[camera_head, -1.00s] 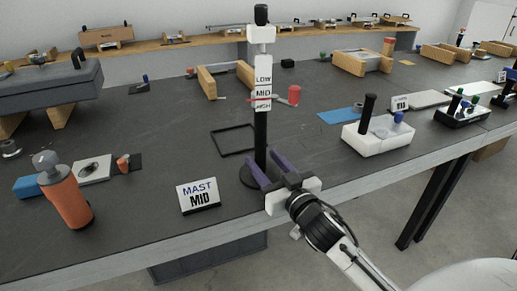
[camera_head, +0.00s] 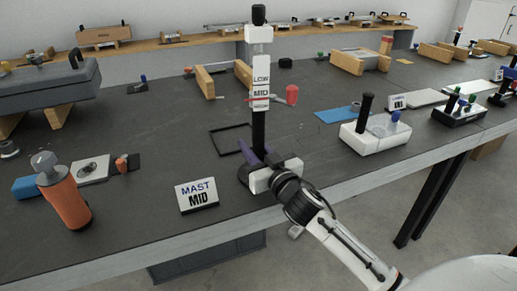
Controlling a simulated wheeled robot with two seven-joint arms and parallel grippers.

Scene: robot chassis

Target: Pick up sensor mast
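The sensor mast (camera_head: 259,132) stands upright on the dark bench. It has a black pole, a white box and black cap on top, and a LOW/MID label strip. A red pointer line crosses the strip at MID, with a red knob (camera_head: 292,94) to its right. Its round black base is partly hidden by my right gripper (camera_head: 257,150). The gripper's purple fingers appear apart, one on each side of the lower pole; I cannot tell whether they touch it. A white card (camera_head: 197,195) in front reads "MAST MID". My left gripper is not in view.
An orange cylinder (camera_head: 66,200) stands at the front left, near a small plate (camera_head: 92,170). An empty black square frame (camera_head: 228,140) lies behind the mast. A white joystick box (camera_head: 375,139) is to the right. Bench around the card is clear.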

